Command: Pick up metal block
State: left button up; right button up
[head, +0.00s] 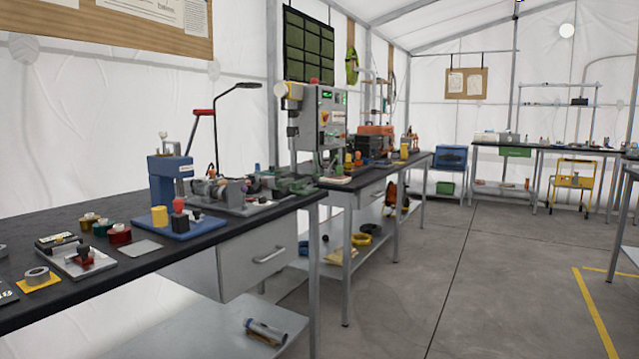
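I cannot tell for sure which thing is the metal block. On the black-topped workbench (230,232) at the left, a thin grey plate (140,248) lies flat near the front edge. Left of it, a silver metal base (78,262) carries small black and red parts. Neither of my grippers is in view.
A grey ring on a yellow pad (37,279) and several coloured rolls (105,227) sit on the bench. Its drawer (262,262) is shut. A cylinder (266,328) lies on the lower shelf. The concrete floor (470,275) at right is open.

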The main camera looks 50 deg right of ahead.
aim_at(268, 182)
jog(key=z, duration=1.2)
jog(key=i+l+u, duration=0.1)
jog(key=u, duration=0.35)
jog(key=l+u, duration=0.25)
jog(key=u, duration=0.15)
jog(key=l+u, duration=0.25)
jog(key=u, duration=0.2)
jog(key=l+u, duration=0.25)
jog(key=l, duration=0.3)
jog(key=l+u, duration=0.25)
jog(key=l, duration=0.35)
jog(key=k+l, duration=0.1)
jog(key=l, duration=0.3)
jog(key=l+u, duration=0.15)
jog(key=l, duration=0.2)
jog(key=k+l, duration=0.15)
jog(key=l, duration=0.25)
jog(key=k+l+u, duration=0.1)
jog(key=l, duration=0.25)
jog(key=k+l, duration=0.1)
jog(key=l, duration=0.3)
jog(key=k+l+u, duration=0.15)
jog(key=l, duration=0.2)
